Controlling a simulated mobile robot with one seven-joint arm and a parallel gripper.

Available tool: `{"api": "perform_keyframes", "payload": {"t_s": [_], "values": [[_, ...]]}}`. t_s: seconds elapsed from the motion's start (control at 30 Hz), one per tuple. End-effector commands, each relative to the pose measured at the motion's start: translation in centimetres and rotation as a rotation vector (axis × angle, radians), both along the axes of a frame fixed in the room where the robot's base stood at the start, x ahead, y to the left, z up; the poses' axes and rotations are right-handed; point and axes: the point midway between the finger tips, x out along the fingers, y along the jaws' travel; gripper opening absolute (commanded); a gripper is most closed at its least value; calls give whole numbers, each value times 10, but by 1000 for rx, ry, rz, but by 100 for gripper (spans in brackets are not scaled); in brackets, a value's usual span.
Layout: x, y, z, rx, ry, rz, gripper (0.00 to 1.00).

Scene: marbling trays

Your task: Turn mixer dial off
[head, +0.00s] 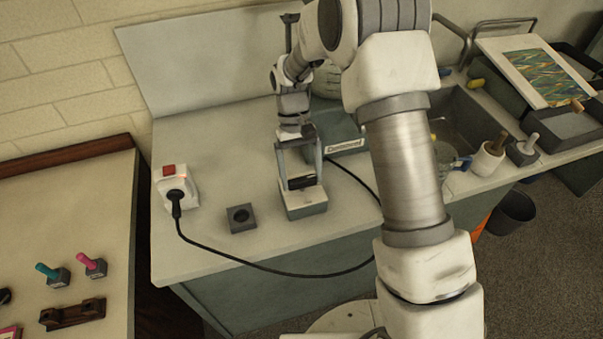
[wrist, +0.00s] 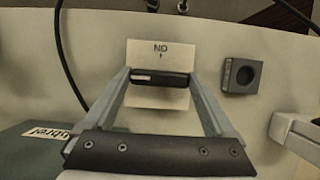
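The mixer is a small grey box (head: 306,211) with a pale top on the left bench. Its dial (head: 301,183) is a black bar, also seen in the wrist view (wrist: 162,78), with a white stripe at its left end there. The stripe points sideways, not at the "ON" mark, which reads upside down on the pale plate (wrist: 160,50). An "OFF" mark does not show. My gripper (head: 301,177) is low over the box with its fingers wide apart, one at each end of the dial; it also fills the wrist view (wrist: 161,82). Whether the fingertips touch it is unclear.
A white socket box (head: 176,188) with a red switch and a plugged black cable (head: 260,268) stands to the left. A dark square block (head: 240,217) sits between it and the mixer. A grey-green container (head: 336,130) is close behind my gripper. The sink (head: 465,122) is at right.

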Motion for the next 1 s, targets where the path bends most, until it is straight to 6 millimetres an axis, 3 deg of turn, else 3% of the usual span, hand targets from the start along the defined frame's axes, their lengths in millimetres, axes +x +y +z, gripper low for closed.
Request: {"api": "perform_keyframes", "payload": {"t_s": [0.33,0.47,1.0], "values": [[2,0,2,0,-3,-1,100],[6,2,13,1,-5,-1,100],[51,14,125,2,-7,-1,100]]}}
